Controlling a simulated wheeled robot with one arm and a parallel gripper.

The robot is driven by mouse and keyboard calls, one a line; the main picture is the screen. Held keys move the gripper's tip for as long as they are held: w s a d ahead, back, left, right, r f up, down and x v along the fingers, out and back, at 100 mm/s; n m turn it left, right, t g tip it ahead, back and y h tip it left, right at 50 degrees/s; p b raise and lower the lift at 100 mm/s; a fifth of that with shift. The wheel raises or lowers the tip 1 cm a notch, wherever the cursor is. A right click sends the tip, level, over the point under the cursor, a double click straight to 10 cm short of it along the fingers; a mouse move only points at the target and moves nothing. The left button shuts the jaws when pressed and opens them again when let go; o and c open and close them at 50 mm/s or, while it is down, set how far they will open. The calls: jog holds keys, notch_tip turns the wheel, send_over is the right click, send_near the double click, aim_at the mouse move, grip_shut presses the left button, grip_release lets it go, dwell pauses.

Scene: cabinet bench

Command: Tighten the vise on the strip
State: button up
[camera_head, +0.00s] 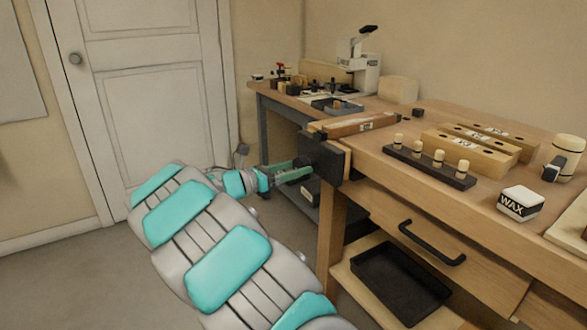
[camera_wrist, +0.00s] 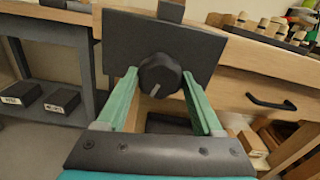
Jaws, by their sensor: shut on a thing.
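The vise is at the near left corner of the bench, with a dark front plate (camera_head: 322,157) that fills the upper middle of the wrist view (camera_wrist: 125,40). Its round black knob (camera_wrist: 160,75) carries a pale line mark tilted off upright. My gripper (camera_head: 292,172), with green fingers, reaches the vise from the left and is shut on the knob, one finger on each side. A narrow dark piece (camera_wrist: 171,10) stands up above the plate; I cannot tell whether it is the strip. The gap between the vise jaws is hidden.
A labelled wooden bar (camera_head: 352,125) lies on the bench behind the vise. A dark rack with pale pegs (camera_head: 428,167), slotted wooden blocks (camera_head: 470,148) and a WAX block (camera_head: 520,203) stand on the bench. A drawer handle (camera_head: 432,243) juts out below. Floor to the left is clear.

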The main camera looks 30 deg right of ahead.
jog(key=shift+m+b, duration=0.8)
jog(key=shift+m, duration=0.7)
dwell(0.4)
jog(key=o, duration=1.2)
jog(key=shift+a+p, duration=1.05)
jog(key=shift+a, duration=1.15)
jog(key=shift+s+a, duration=0.1)
jog(key=shift+a, duration=1.2)
